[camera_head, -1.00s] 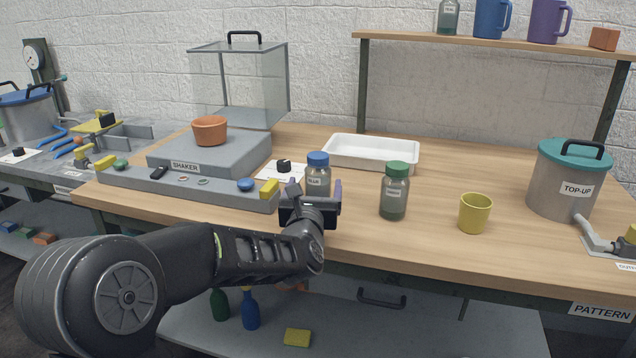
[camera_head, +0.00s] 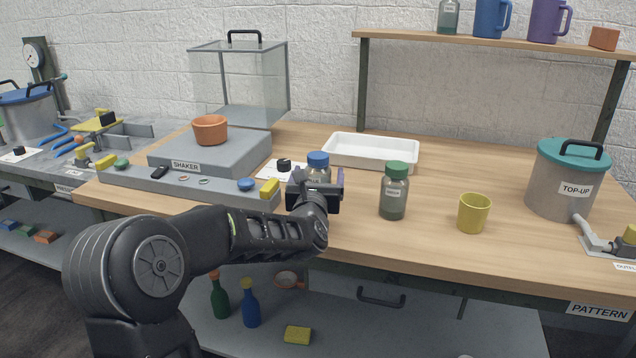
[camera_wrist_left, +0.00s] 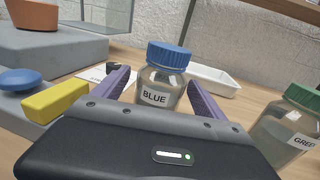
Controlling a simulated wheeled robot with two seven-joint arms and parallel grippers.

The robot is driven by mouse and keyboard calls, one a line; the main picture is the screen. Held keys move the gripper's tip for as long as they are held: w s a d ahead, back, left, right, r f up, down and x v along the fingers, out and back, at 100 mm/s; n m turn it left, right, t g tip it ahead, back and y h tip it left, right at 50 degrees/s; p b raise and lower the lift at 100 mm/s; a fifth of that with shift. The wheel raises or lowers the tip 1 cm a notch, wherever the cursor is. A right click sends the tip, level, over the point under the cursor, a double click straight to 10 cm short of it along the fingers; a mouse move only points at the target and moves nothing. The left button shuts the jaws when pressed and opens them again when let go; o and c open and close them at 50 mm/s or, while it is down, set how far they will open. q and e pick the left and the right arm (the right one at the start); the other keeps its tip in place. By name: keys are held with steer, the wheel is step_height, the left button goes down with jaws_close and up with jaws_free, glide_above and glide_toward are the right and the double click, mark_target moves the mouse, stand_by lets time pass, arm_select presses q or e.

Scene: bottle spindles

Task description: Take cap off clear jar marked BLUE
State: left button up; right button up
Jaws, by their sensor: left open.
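The clear jar marked BLUE (camera_wrist_left: 160,92) stands upright on the bench with its blue cap (camera_wrist_left: 170,55) on. In the head view the cap (camera_head: 318,159) shows above my left gripper (camera_head: 318,178), which hides most of the jar body. In the left wrist view the purple fingers of my left gripper (camera_wrist_left: 162,95) are open, one on each side of the jar below the cap. I cannot tell whether they touch the glass. My right gripper is not in view.
A green-capped jar (camera_head: 394,192) stands to the right, with a yellow cup (camera_head: 473,213) beyond it. The shaker (camera_head: 205,155) and a yellow block (camera_head: 269,188) are to the left. A white tray (camera_head: 372,165) lies behind. The bench front right of centre is clear.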

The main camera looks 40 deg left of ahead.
arm_select(q)
steer(key=shift+r, duration=0.1)
jaws_close()
stand_by(0.9)
